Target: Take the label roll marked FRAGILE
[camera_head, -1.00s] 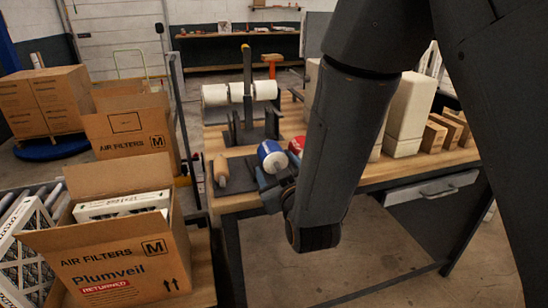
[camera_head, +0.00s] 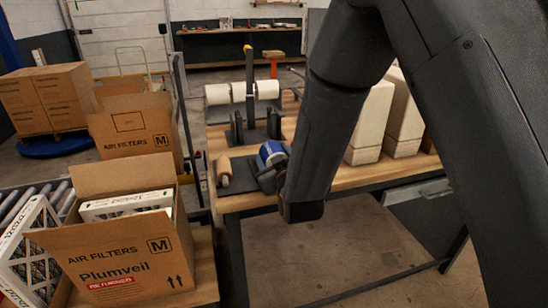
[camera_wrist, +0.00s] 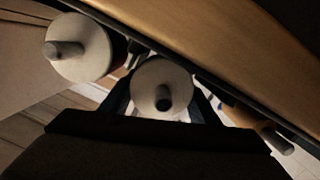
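A blue roll with a white end (camera_head: 271,153) sits on the dark mat on the workbench. My gripper (camera_head: 268,174) is at its near side. In the wrist view, a white roll end with a dark core (camera_wrist: 160,88) lies between the two fingers of my gripper (camera_wrist: 162,98). The fingers stand apart on either side of it; contact is not clear. A second white roll end (camera_wrist: 78,48) shows at left in the wrist view. No FRAGILE marking is readable. In the head view, my arm hides the mat to the right of the blue roll.
A stand with white rolls (camera_head: 241,92) is behind. Cream blocks (camera_head: 371,122) stand on the bench (camera_head: 350,178) at right. An open filter carton (camera_head: 125,265) is at front left.

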